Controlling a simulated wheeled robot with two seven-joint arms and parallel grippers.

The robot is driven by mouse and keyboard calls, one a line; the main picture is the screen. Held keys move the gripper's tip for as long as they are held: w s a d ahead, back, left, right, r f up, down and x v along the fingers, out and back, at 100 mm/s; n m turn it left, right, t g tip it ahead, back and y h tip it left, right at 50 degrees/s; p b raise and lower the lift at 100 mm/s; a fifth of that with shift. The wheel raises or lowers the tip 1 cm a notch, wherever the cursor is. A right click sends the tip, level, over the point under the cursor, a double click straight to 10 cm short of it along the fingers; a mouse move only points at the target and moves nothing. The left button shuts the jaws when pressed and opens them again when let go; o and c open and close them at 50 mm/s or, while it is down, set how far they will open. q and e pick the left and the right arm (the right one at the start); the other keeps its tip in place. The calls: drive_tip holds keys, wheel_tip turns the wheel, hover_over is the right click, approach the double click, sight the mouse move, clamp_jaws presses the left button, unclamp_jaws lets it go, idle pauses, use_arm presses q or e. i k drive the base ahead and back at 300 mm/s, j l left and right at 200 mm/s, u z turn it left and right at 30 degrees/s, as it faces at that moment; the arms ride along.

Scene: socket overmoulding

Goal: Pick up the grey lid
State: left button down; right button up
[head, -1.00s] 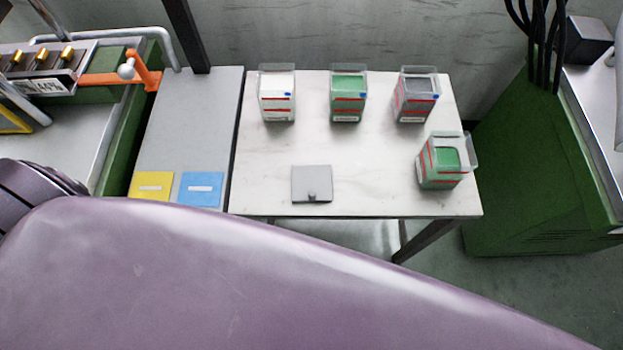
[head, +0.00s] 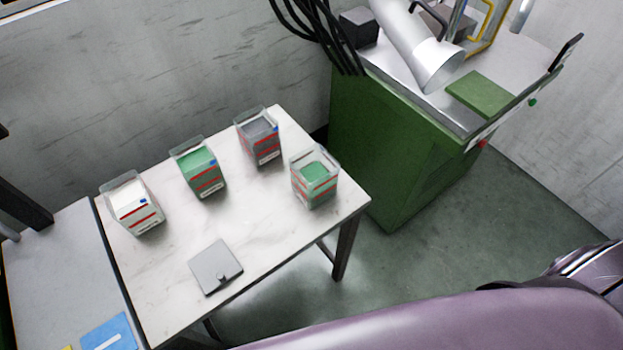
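The grey lid (head: 214,264) lies flat on the white marble-look table (head: 163,292), close to its front edge. It is a thin square plate with a small dark knob or tab near one edge. Nothing touches it. Neither of my grippers shows in the head view. A purple arm part of mine crosses the bottom right, well apart from the lid.
Several clear boxes stand on the table: one with white contents (head: 134,207), one green (head: 199,170), one dark grey (head: 259,138), and another green (head: 315,180) near the right corner. A green machine (head: 390,150) stands behind right. A blue card (head: 108,333) lies lower left.

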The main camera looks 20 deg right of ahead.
sight(215, 266)
drive_tip(key=k+l+u, duration=0.1)
drive_tip(key=u, duration=0.3)
drive_tip(key=k+l+u, duration=0.1)
drive_tip(key=u, duration=0.3)
drive_tip(key=k+l+u, duration=0.1)
drive_tip(key=u, duration=0.3)
